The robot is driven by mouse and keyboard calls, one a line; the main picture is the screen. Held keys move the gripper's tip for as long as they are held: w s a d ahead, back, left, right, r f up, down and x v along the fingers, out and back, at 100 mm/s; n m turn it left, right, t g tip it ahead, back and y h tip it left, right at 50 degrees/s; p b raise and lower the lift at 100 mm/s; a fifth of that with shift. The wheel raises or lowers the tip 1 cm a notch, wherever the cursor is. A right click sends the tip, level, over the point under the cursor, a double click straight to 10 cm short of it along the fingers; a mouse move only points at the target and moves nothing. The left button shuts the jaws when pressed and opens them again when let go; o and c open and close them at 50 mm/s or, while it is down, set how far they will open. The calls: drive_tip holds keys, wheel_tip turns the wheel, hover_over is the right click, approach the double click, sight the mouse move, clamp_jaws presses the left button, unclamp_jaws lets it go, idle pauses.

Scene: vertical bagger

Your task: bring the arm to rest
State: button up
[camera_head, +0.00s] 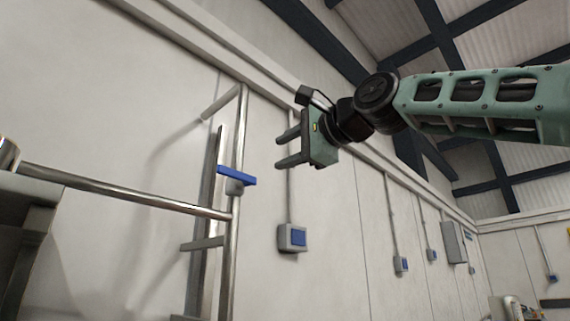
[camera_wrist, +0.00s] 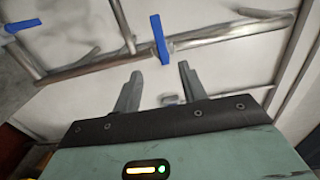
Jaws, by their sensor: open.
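My arm (camera_head: 480,100) reaches in from the right in the head view, raised in front of the wall. My gripper (camera_head: 284,147) is at its left end, pointing left, with its two fingers apart and nothing between them. In the wrist view my gripper (camera_wrist: 158,82) also shows both fingers spread and empty. A blue handle (camera_head: 237,176) on a metal pipe frame (camera_head: 130,190) is to the left of and below the fingers in the head view. In the wrist view the blue handle (camera_wrist: 159,40) appears beyond the fingertips, apart from them.
A steel machine part (camera_head: 25,225) stands at the left edge. An upright rail (camera_head: 238,130) with short side bars is left of my gripper. Grey and blue wall boxes (camera_head: 292,238) line the pale wall. Dark beams cross the ceiling. The space below my arm looks clear.

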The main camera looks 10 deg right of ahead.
drive_tip(key=w+a+f+n+g+h, duration=0.15)
drive_tip(key=a+f, duration=0.25)
drive_tip(key=f, duration=0.5)
drive_tip(key=a+f+n+g, duration=0.3)
drive_tip(key=a+f, duration=0.1)
drive_tip(key=f, duration=0.4)
drive_tip(key=s+a+f+n+g+h, duration=0.1)
drive_tip(key=s+f+n+g, duration=0.15)
drive_tip(key=f, duration=0.85)
drive_tip(key=s+a+f+n+g+h, duration=0.1)
drive_tip(key=s+a+f+n+h, duration=0.15)
drive_tip(key=f, duration=0.75)
drive_tip(key=s+d+f+n+g+h, duration=0.1)
drive_tip(key=s+d+f+n+g, duration=0.1)
drive_tip(key=s+d+f, duration=0.3)
drive_tip(key=s+d+f+n+g+h, duration=0.2)
drive_tip(key=s+d+f+n, duration=0.2)
drive_tip(key=s+f, duration=0.6)
drive_tip(key=s+d+f+n+g+h, duration=0.2)
drive_tip(key=s+d+f, duration=0.5)
drive_tip(key=f, duration=0.4)
drive_tip(key=shift+s+d+n+g, duration=0.25)
drive_tip(key=shift+s+n+g, duration=0.05)
drive_tip(key=shift+s+n, duration=0.3)
